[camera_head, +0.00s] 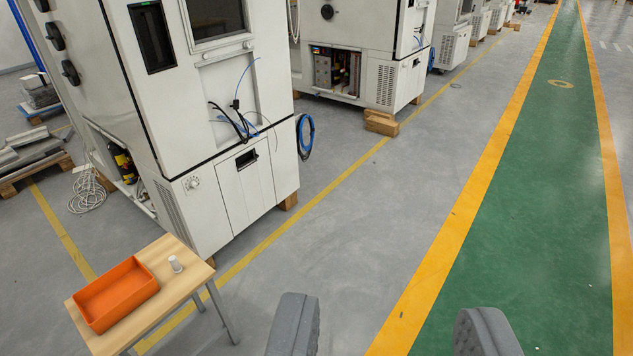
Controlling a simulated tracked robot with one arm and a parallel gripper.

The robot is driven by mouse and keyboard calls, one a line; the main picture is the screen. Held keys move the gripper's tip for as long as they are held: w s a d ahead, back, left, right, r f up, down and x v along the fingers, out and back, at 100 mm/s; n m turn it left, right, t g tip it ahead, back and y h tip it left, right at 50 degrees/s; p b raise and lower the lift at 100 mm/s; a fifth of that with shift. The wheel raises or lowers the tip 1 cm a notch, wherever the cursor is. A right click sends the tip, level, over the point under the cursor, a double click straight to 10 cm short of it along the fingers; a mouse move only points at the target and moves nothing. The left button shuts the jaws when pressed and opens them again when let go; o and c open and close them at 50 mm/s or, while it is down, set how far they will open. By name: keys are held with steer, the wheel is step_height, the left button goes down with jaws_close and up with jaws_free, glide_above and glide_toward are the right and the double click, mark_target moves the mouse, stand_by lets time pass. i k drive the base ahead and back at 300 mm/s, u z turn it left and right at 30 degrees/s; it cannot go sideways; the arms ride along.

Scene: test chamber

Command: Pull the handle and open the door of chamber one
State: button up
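The nearest white test chamber (120,90) stands at the left, cut off by the top of the picture; no label for chamber one is readable. Its front door (205,85) is shut, with a dark window (216,18) at the top. A tall black recess (152,36) sits left of the window; I cannot tell whether it is the handle. My gripper (390,325) is open and empty at the bottom edge, its two grey fingers wide apart. It is well apart from the chamber, to its lower right.
A small wooden table (190,275) stands before the chamber, with an orange tray (116,293) and a small white bottle (175,264). Blue and black cables hang on the chamber front. A second chamber (365,50) stands behind. The green lane (560,140) at right is clear.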

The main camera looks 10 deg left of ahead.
mark_target(193, 108)
steer(key=u, duration=0.2)
steer(key=i, duration=1.65)
steer(key=u, duration=0.75)
steer(key=i, duration=1.45)
steer(key=u, duration=0.3)
